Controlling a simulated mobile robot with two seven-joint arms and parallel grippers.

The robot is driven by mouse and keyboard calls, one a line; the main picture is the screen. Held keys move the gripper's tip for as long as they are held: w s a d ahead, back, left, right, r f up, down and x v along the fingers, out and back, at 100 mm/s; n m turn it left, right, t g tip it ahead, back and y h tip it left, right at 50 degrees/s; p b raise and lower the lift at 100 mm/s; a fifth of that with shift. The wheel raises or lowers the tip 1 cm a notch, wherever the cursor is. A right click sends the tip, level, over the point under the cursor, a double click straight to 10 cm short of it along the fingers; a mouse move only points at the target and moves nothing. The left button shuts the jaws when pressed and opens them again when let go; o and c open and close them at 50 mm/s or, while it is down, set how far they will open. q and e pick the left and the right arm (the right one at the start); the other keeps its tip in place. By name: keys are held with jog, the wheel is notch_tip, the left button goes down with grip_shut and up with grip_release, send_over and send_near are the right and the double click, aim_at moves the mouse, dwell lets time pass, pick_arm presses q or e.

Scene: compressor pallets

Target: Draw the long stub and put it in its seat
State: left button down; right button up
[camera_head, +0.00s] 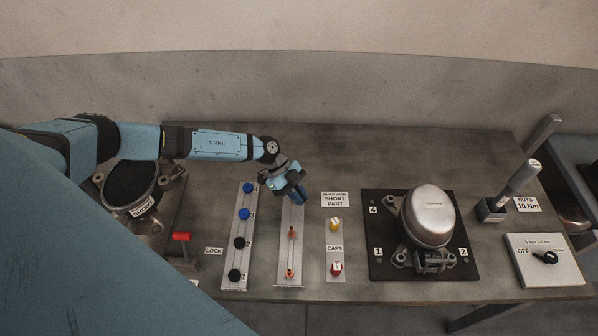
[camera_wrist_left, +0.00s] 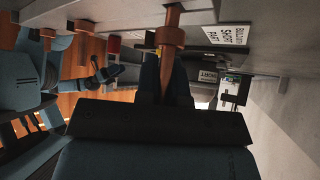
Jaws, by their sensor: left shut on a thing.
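My left gripper (camera_head: 294,191) is over the far end of a pale strip (camera_head: 290,210). It is shut on a copper-coloured stub, which shows between the fingers in the left wrist view (camera_wrist_left: 172,35). Its lower end is hidden in the head view, so I cannot tell whether it is clear of the strip. Two smaller copper stubs (camera_head: 292,233) and (camera_head: 290,272) stand nearer on the same strip. A compressor with a silver dome (camera_head: 428,215) sits on a dark pallet (camera_head: 378,262) to the right. I cannot make out an empty stub seat. My right gripper is not seen.
A strip (camera_head: 237,268) holds several blue and black knobs. A caps strip (camera_head: 335,250) carries yellow and red caps. A sign (camera_head: 335,199) reads "build with short part". A nut tool (camera_head: 522,178) and a switch box (camera_head: 545,275) stand right. The table's back is clear.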

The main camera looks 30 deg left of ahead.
pick_arm(q)
jog(key=shift+f+b, duration=0.35)
jog(key=shift+f, duration=0.35)
jog(key=c, duration=1.2)
grip_release()
jog(key=shift+o, duration=0.2)
jog(key=shift+a+r, duration=0.15)
jog(key=shift+a, duration=0.1)
jog(key=b+v, duration=0.2)
jog(key=v, duration=1.1)
jog(key=shift+r+b, duration=0.2)
jog(key=shift+b, duration=0.1)
